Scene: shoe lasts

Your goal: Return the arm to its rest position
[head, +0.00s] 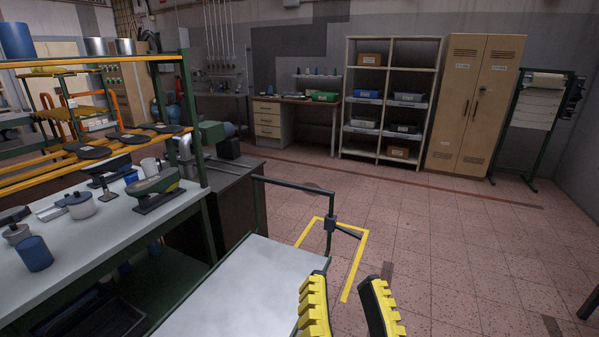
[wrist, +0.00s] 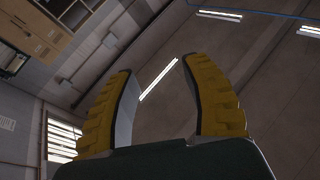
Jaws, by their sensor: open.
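My gripper (head: 345,303) shows at the bottom of the head view, right of the middle. Its two yellow-and-black fingers point up and stand apart, with nothing between them. In the wrist view my gripper (wrist: 160,90) is also open and empty, and the ceiling shows beyond the fingertips. The rest of the arm is outside the head view.
A lower grey tabletop (head: 235,295) lies left of my gripper. Shelves (head: 391,60) and a cabinet (head: 474,100) stand far back. The tiled floor at the right is clear.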

